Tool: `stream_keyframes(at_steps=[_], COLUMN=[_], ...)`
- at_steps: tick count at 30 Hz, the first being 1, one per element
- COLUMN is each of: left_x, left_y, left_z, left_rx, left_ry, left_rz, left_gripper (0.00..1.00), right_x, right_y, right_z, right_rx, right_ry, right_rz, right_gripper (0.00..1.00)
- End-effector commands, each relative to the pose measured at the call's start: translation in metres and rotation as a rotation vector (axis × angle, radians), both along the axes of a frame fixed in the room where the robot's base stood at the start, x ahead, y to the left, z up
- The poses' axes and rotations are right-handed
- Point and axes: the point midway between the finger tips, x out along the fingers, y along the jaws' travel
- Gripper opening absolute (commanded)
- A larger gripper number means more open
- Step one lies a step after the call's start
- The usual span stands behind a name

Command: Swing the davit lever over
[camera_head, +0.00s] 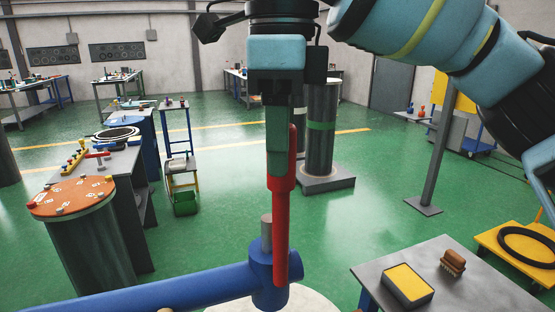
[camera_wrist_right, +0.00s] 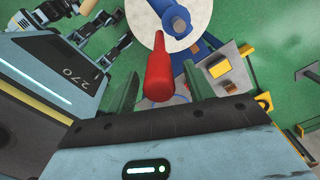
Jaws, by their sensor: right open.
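The davit lever's red handle (camera_head: 281,235) stands upright in the head view, beside the blue hub (camera_head: 264,285) of a blue arm (camera_head: 185,290). My right gripper (camera_head: 278,165) comes down from above, with its green fingers at the upper part of the handle. In the right wrist view, the red handle (camera_wrist_right: 158,76) lies between the two green fingers (camera_wrist_right: 162,90), with a gap visible on each side. The right gripper is open around the handle. The blue hub (camera_wrist_right: 176,20) shows beyond it over a pale round top. I see no left gripper that I can identify.
A grey table (camera_head: 445,280) with a yellow-topped box (camera_head: 407,285) and a brown brush (camera_head: 453,262) is at front right. A drum with an orange lid (camera_head: 72,196) stands left. A post with a green band (camera_head: 322,125) stands behind. Green floor between is clear.

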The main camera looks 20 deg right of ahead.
Motion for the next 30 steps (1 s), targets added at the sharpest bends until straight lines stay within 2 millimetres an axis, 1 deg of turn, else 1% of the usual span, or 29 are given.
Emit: stream_keyframes(at_steps=[1, 6, 15, 16, 27, 28, 30], left_x=[0.000, 0.002, 0.003, 0.003, 0.004, 0.004, 0.004], left_y=[0.000, -0.001, -0.002, -0.002, -0.002, -0.002, -0.002], left_z=[-0.001, -0.001, 0.000, 0.000, 0.000, 0.000, 0.000], left_rx=[-0.001, -0.003, -0.005, -0.005, -0.005, -0.005, -0.005], left_ry=[0.001, -0.002, -0.005, -0.005, -0.006, -0.006, -0.006], left_rz=[0.000, 0.002, 0.003, 0.003, 0.004, 0.004, 0.004], left_gripper=[0.36, 0.36, 0.36, 0.36, 0.36, 0.36, 0.36], right_x=[0.001, 0.000, -0.001, -0.001, -0.001, -0.001, -0.001], right_y=[0.000, 0.000, 0.000, 0.000, 0.000, 0.000, 0.000], right_z=[-0.008, -0.019, -0.021, -0.021, -0.020, -0.021, -0.020], right_rx=[-0.001, -0.001, 0.000, 0.000, 0.000, 0.000, 0.000], right_ry=[0.003, -0.002, -0.003, -0.003, -0.003, -0.003, -0.003], right_rz=[0.000, 0.000, -0.001, -0.001, 0.000, 0.000, 0.000], right_gripper=[0.52, 0.52, 0.52, 0.51, 0.03, 0.00, 0.00])
